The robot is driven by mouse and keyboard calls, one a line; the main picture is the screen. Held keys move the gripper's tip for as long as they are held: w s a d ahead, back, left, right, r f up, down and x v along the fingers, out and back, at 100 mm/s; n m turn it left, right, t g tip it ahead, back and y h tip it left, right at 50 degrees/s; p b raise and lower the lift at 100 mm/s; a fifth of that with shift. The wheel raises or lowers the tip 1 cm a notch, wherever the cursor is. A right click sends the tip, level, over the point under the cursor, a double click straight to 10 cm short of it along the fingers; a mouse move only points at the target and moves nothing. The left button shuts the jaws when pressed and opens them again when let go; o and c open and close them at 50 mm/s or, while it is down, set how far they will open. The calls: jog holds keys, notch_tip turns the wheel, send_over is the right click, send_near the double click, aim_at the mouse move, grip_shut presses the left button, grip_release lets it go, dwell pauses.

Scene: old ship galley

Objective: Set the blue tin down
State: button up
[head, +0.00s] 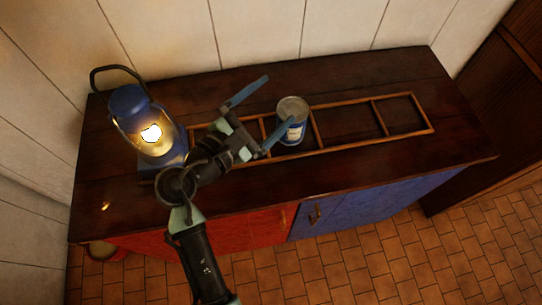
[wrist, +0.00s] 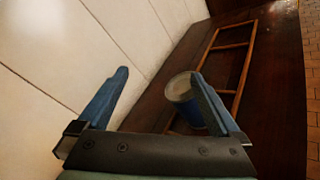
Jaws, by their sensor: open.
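The blue tin (head: 291,122) has a grey top and a pale label. It stands upright in the low wooden rack (head: 350,153) on the dark counter, in a compartment left of the middle, close to the front rail. My gripper (head: 281,99) is open and empty, its fingers wide apart, at the tin's left. The lower finger reaches in front of the tin's left side in the head view. In the wrist view the tin (wrist: 181,87) shows beyond my right finger, which hides part of it. I cannot tell whether that finger touches it.
A lit blue lantern (head: 130,105) stands at the counter's left end, close to my arm. The rack's right compartments (head: 400,112) are empty. The dark counter (head: 455,140) is clear at the right. A panelled wall (head: 250,35) runs behind.

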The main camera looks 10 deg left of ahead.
aim_at(300, 107)
jog(key=s+f+n+b, duration=0.1)
jog(key=f+n, duration=0.1)
jog(key=f, duration=0.1)
jog(key=s+f+n, duration=0.1)
jog(key=f+n, duration=0.1)
jog(key=f, duration=0.1)
jog(key=f+n+h+b, duration=0.1)
jog(key=f+n, duration=0.1)
jog(key=f, duration=0.1)
jog(key=shift+s+a+f+b, duration=0.25)
jog(key=shift+s+a+b, duration=0.1)
jog(key=shift+s+a, duration=0.05)
jog(key=shift+s+n+t, duration=0.25)
jog(key=shift+n+t, duration=0.15)
jog(key=shift+t, duration=0.1)
jog(key=shift+w+d+r, duration=0.1)
jog(key=shift+w+r, duration=0.05)
jog(key=x, duration=0.6)
jog(key=shift+d, duration=0.1)
jog(key=shift+x, duration=3)
jog(key=shift+r, duration=0.2)
jog(key=c, duration=1.5)
jog(key=shift+r, duration=0.1)
grip_shut()
